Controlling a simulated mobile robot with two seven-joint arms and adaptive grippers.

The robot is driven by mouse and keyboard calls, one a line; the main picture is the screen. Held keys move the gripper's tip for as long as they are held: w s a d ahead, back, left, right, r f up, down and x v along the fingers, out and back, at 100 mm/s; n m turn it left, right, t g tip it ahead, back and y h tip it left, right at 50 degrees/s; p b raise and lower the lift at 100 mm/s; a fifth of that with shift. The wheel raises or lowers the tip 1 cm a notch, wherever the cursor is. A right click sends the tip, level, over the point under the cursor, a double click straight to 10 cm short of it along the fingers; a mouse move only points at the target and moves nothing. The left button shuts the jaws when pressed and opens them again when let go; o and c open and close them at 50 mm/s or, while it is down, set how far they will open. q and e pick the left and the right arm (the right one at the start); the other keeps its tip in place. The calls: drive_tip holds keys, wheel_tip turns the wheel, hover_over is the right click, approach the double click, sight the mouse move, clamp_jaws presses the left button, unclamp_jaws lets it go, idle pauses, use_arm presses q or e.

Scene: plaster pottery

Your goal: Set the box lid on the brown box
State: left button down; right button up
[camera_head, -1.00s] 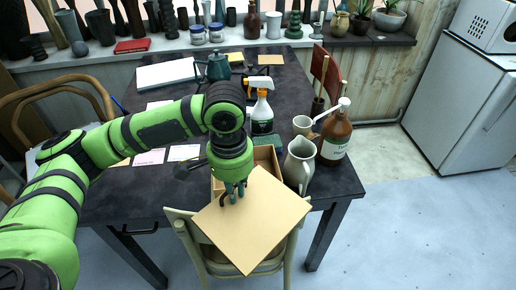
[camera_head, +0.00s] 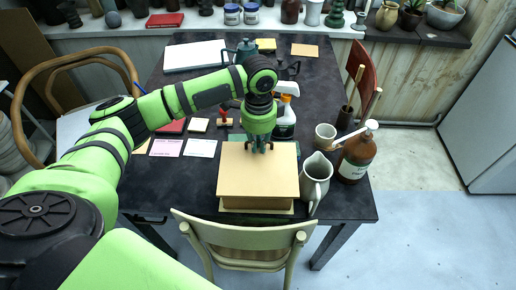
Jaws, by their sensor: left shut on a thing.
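The box lid (camera_head: 258,178) is a flat tan panel. It lies level and square over the brown box (camera_head: 257,203), hiding its inside. Only the box's front side shows below the lid's front edge. I cannot tell whether the lid rests on the box or hangs just above it. My left gripper (camera_head: 258,149) points down at the far part of the lid, with its fingers shut on it. My right gripper is not in view.
A white pitcher (camera_head: 316,178), a brown pump bottle (camera_head: 357,155) and a cup (camera_head: 325,136) stand close right of the box. A spray bottle (camera_head: 285,120) stands behind. Paper cards (camera_head: 200,148) lie left. A chair (camera_head: 243,235) stands in front.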

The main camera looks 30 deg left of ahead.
use_arm(q)
drive_tip(key=shift+w+a+f, duration=0.4)
drive_tip(key=shift+w+f, duration=0.05)
drive_tip(key=shift+w, duration=0.2)
wheel_tip(320, 180, down, 3)
drive_tip(key=shift+f+p, duration=0.1)
drive_tip(key=shift+p, duration=0.3)
drive_tip(key=shift+f, duration=0.4)
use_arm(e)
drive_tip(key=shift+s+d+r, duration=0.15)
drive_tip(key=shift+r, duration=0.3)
use_arm(q)
drive_tip(key=shift+f, duration=0.1)
drive_tip(key=c, duration=1.3)
unclamp_jaws()
wheel_tip(320, 180, up, 12)
drive_tip(key=b, duration=0.2)
hover_over(258, 150)
drive_tip(key=w, duration=0.2)
drive_tip(key=shift+s+a, duration=0.25)
drive_tip(key=shift+a, duration=0.1)
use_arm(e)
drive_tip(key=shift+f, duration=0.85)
